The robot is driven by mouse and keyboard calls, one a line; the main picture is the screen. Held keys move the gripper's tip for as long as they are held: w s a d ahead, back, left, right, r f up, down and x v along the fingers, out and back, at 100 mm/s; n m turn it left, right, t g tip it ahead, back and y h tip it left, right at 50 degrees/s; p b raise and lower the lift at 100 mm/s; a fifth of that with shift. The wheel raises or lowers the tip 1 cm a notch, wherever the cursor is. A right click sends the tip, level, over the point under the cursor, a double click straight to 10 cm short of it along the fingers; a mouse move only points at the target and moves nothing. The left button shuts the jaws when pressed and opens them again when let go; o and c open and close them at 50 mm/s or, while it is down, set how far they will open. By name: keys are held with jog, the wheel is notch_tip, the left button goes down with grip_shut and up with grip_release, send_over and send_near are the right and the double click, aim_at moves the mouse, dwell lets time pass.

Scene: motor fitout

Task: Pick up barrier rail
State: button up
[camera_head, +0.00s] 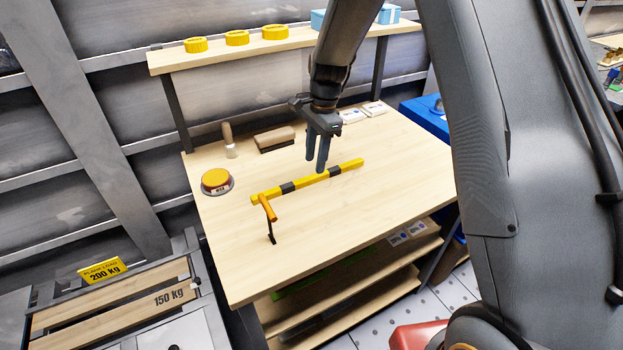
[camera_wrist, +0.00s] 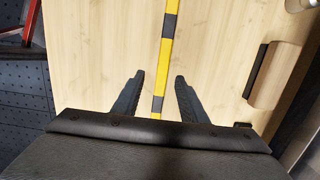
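The barrier rail (camera_head: 308,181) is a long thin yellow bar with dark bands. It lies across the wooden workbench, and in the wrist view the rail (camera_wrist: 163,62) runs up the picture between my fingers. My gripper (camera_head: 316,168) is above the rail, fingers pointing down. In the wrist view my gripper (camera_wrist: 157,80) is open, with one finger on each side of the rail and clear gaps to it. I cannot tell exactly how high the fingertips are above the rail.
An orange-handled tool (camera_head: 267,208) lies close to the rail's left end. A yellow round button (camera_head: 215,180), a brush (camera_head: 229,140) and a wooden block (camera_head: 274,138) stand behind. A shelf (camera_head: 200,58) with yellow rings overhangs the back. The bench front (camera_head: 330,235) is clear.

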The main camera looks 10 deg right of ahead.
aim_at(311, 177)
jog(key=shift+w+a+f+p, duration=0.1)
jog(key=shift+a+f+p, duration=0.2)
jog(key=shift+f, duration=0.65)
jog(key=shift+s+a+f+p, duration=0.1)
jog(key=shift+f+p, duration=0.35)
jog(key=shift+f, duration=0.45)
jog(key=shift+w+a+f+p, duration=0.15)
jog(key=shift+f+p, duration=0.2)
jog(key=shift+f, duration=0.6)
jog(key=shift+c, duration=0.4)
grip_shut()
